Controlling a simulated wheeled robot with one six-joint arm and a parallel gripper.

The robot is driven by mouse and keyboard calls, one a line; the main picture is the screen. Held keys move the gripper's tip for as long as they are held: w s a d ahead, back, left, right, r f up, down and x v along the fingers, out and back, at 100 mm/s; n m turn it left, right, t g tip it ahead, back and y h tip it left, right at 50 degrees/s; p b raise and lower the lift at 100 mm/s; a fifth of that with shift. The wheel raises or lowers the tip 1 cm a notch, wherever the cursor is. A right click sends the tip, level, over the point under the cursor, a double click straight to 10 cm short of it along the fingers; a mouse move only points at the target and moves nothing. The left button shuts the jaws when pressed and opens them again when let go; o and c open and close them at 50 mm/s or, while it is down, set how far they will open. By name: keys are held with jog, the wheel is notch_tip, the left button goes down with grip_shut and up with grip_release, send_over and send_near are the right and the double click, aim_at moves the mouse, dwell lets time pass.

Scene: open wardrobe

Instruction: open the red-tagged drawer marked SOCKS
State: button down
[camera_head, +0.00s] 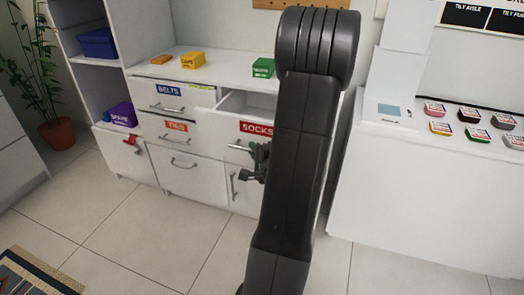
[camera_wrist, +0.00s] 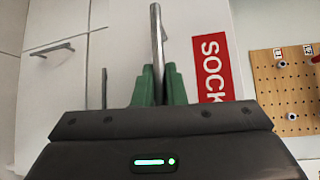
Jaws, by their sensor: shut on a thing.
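The SOCKS drawer (camera_head: 220,127) stands partly pulled out of the white dresser, and its inside shows from above in the head view. Its red SOCKS tag (camera_head: 256,128) is on the front; the tag also shows sideways in the wrist view (camera_wrist: 212,68). My gripper (camera_head: 257,156) is at the drawer front, partly hidden by my arm. In the wrist view its green fingers (camera_wrist: 158,82) are shut on the drawer's metal bar handle (camera_wrist: 157,38). The right part of the drawer is hidden behind my arm.
Drawers tagged BELTS (camera_head: 170,90) and TIES (camera_head: 176,126) are to the left. Yellow (camera_head: 193,60) and green (camera_head: 263,68) boxes stand on the dresser top. A white counter (camera_head: 420,190) stands right. Tiled floor (camera_head: 150,225) in front is clear.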

jog(key=s+a+b, duration=0.3)
jog(key=s+b, duration=0.1)
jog(key=s, duration=0.5)
jog(key=shift+s, duration=0.2)
jog(key=c, duration=1.5)
grip_release()
jog(key=p+v, duration=0.2)
jog(key=v, duration=1.1)
jog(key=shift+s+d, duration=0.15)
jog(key=shift+s, duration=0.2)
jog(key=b+x, duration=0.2)
jog(key=x, duration=1)
jog(key=shift+w, duration=0.2)
